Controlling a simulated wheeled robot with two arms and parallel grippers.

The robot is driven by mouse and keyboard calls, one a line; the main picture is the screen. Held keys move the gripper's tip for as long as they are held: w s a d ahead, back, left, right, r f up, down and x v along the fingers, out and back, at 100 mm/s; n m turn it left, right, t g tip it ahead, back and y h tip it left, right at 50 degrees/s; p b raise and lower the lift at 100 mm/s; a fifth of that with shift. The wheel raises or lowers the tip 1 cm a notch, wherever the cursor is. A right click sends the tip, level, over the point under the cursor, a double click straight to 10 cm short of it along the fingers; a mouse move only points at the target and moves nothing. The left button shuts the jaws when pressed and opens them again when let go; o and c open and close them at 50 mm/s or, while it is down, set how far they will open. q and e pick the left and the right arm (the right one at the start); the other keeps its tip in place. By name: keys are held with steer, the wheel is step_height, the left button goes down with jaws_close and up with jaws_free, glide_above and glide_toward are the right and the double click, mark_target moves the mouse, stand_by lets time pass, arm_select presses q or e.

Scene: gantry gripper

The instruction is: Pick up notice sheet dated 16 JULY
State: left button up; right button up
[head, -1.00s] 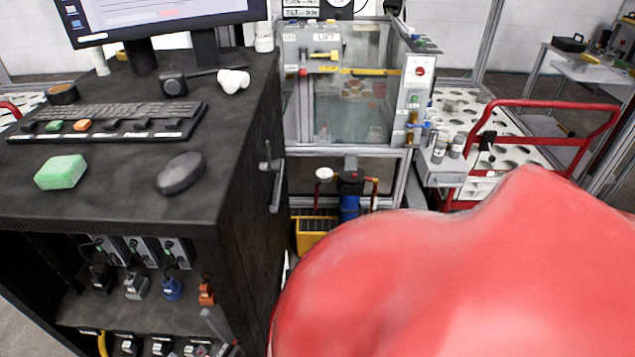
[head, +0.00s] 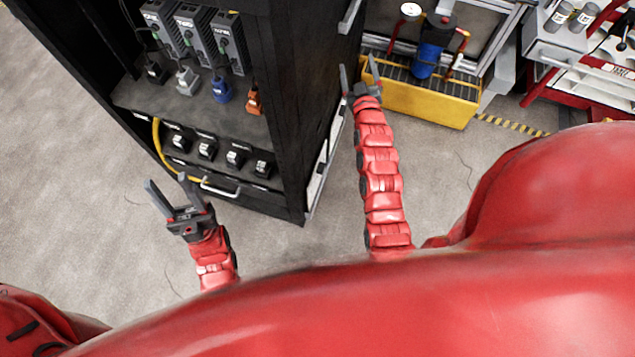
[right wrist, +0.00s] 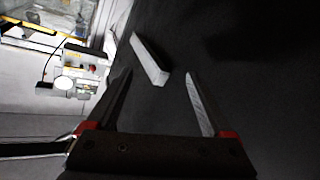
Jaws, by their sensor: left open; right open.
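No sheet with a readable date shows in either view. A thin pale strip (head: 325,160) runs along the side of the black cabinet, seen nearly edge-on; I cannot tell whether it is a sheet. My right gripper (head: 358,66) is open and empty beside that side of the cabinet. In the right wrist view, the open jaws (right wrist: 158,82) face the dark cabinet panel, with a pale bar handle (right wrist: 150,60) beyond them. My left gripper (head: 167,182) is open and empty in front of the cabinet's lower shelf.
The black cabinet (head: 310,100) holds power units, plugs and several small black devices. A yellow tray (head: 430,103) with a blue filter (head: 430,60) stands right of my right gripper. A red-framed cart (head: 560,95) is at the far right. Grey floor is clear at left.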

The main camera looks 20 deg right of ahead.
step_height(320, 180, down, 10)
steer(key=n+g+y+b, duration=0.2)
steer(key=g, duration=0.3)
steer(key=s+a+f+n+g+y+b, duration=0.5)
steer(key=s+f+n+g, duration=0.2)
steer(key=s+f+g, duration=0.4)
steer(key=b+x, duration=0.6)
steer(key=x, duration=1)
steer(key=shift+t, duration=0.4)
steer(key=shift+r, duration=0.1)
steer(key=shift+c, duration=0.3)
jaws_close()
